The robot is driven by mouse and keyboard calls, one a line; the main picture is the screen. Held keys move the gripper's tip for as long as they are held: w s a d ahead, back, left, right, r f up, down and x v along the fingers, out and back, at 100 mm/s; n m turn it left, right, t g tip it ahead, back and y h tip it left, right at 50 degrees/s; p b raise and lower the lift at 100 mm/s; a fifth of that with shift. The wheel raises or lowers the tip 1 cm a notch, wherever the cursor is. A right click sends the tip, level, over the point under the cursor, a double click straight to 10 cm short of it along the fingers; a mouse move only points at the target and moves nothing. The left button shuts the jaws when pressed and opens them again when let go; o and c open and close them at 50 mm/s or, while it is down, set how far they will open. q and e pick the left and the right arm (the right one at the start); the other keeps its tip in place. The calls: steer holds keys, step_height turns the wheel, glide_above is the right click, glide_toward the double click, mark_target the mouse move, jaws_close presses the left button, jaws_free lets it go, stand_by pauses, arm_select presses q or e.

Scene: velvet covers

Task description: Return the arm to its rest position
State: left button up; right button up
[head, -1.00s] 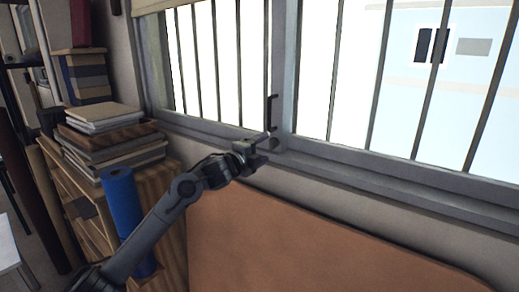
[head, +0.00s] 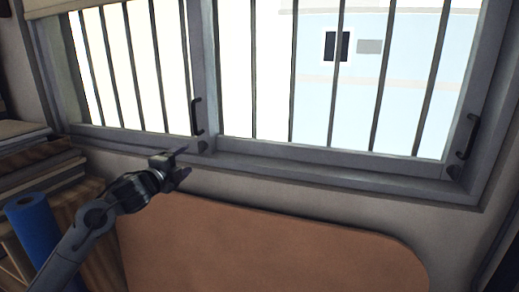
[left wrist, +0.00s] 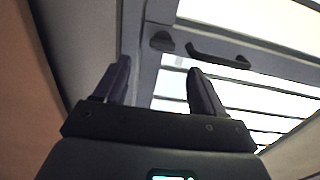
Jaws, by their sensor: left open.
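My left arm comes in from the lower left in the head view. Its gripper (head: 183,163) is open and empty, just below and left of the dark window handle (head: 196,117) and the round knob (head: 203,146). In the left wrist view the two fingers stand apart (left wrist: 159,66) with nothing between them. The handle (left wrist: 218,56) and knob (left wrist: 162,41) show beyond the fingertips, apart from them. My right gripper is in neither view.
The barred window (head: 300,80) and its grey sill (head: 290,168) span the back. A brown rounded panel (head: 270,245) stands below. A blue roll (head: 34,232) and stacked books (head: 35,165) are at left, close to my arm.

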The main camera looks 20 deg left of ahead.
arm_select(q)
steer(key=s+d+f+n+g+p, duration=0.2)
steer(key=s+d+f, duration=0.25)
steer(key=f, duration=0.35)
steer(key=s+d+f+n+g+p, duration=0.2)
steer(key=s+d+f, duration=0.2)
steer(key=d+f, duration=0.3)
steer(key=s+d+f+n+g+p, duration=0.15)
steer(key=s+d+f, duration=0.3)
steer(key=f, duration=0.45)
steer(key=s+d+f+n+g+p, duration=0.2)
steer(key=s+f+n+g, duration=0.1)
steer(key=s, duration=0.8)
steer(key=s+d+f+n+g+p, duration=0.1)
steer(key=s+d+f+n+g, duration=0.2)
steer(key=s, duration=0.8)
steer(key=s+f+n+g+p, duration=0.2)
steer(key=s+f+n+g, duration=0.15)
steer(key=s, duration=0.75)
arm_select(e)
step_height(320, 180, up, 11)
arm_select(q)
step_height(320, 180, down, 67)
steer(key=b, duration=6.6)
steer(key=shift+d+r+n+t, duration=0.2)
steer(key=shift+n+t, duration=0.1)
steer(key=shift+n, duration=0.1)
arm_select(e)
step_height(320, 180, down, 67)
